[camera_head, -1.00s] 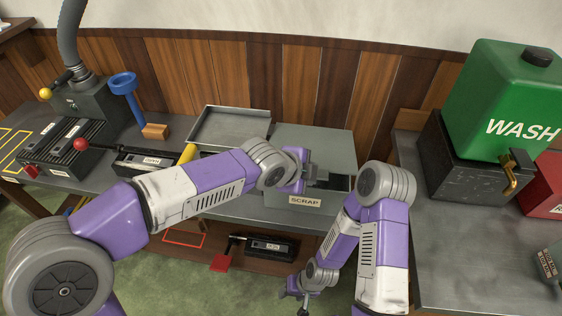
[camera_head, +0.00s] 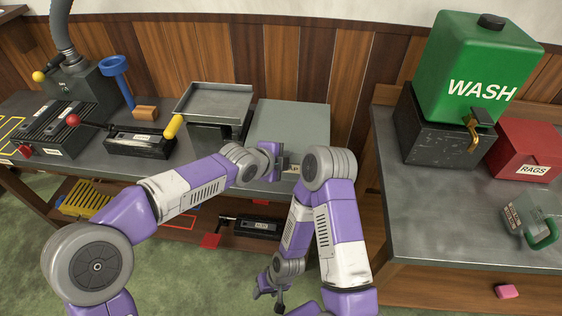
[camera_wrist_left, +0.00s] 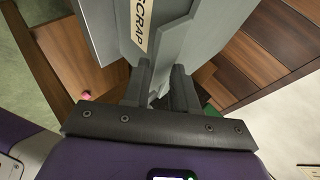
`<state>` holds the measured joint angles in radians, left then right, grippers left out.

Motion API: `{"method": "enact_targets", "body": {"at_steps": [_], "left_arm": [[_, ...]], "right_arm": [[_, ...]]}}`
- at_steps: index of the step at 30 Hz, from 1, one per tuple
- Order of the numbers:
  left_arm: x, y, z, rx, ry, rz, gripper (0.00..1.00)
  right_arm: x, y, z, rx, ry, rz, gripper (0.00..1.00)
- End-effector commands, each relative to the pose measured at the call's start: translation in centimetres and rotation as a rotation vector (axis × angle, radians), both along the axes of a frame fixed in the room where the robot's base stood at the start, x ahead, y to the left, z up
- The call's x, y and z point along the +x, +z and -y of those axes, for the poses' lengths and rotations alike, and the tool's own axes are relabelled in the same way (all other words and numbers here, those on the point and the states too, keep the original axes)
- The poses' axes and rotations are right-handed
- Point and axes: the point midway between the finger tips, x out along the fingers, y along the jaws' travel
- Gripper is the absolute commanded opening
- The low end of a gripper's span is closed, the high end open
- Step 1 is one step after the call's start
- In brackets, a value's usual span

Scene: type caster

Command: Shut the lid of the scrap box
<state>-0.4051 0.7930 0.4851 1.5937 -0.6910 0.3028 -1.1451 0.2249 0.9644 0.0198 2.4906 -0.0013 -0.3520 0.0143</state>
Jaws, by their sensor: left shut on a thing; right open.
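The grey scrap box (camera_head: 262,184) stands on the left bench near its right end. Its flat grey lid (camera_head: 291,122) covers the top, and I see no dark opening from the head. My left gripper (camera_head: 284,161) is at the front edge of the lid, shut on part of it; the exact grip is hard to see. In the left wrist view its fingers (camera_wrist_left: 160,88) are at the box's front, near the SCRAP label (camera_wrist_left: 139,22). My right gripper (camera_head: 268,293) hangs low in front of the bench, open and empty.
A grey tray (camera_head: 212,103) on a stand is left of the box. A black device with a yellow-tipped lever (camera_head: 140,143) is further left. The right bench holds a green WASH tank (camera_head: 470,70), a red RAGS box (camera_head: 530,150) and a grey can (camera_head: 525,217).

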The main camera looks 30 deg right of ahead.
Motion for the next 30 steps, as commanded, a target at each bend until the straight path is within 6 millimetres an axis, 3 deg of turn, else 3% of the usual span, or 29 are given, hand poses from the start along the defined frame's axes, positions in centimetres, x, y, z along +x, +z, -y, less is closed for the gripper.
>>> {"method": "enact_targets", "body": {"at_steps": [1, 5, 6, 7, 20, 30], "left_arm": [[-0.2, -2.4, -0.5, 0.036, 0.005, -0.038, 0.00], [-0.1, -2.5, -0.6, 0.034, 0.008, -0.039, 0.00], [-0.1, -2.5, -0.7, 0.034, 0.008, -0.039, 0.30], [-0.1, -2.5, -0.7, 0.034, 0.008, -0.039, 0.34], [-0.1, -2.1, -0.9, 0.035, 0.007, -0.036, 0.34], [-0.9, 2.1, -3.6, 0.019, -0.002, -0.022, 0.34]], "right_arm": [[0.0, -0.1, 0.0, 0.000, 0.000, 0.000, 0.54], [0.0, -0.2, 0.0, 0.000, 0.000, 0.000, 0.54], [0.0, -0.2, 0.0, 0.000, 0.000, 0.000, 0.54], [0.0, -0.2, 0.0, 0.000, 0.000, 0.000, 0.54], [0.0, 0.1, 0.0, 0.000, 0.000, 0.000, 0.54], [0.0, 2.9, 0.0, 0.000, 0.000, 0.000, 0.54]]}}
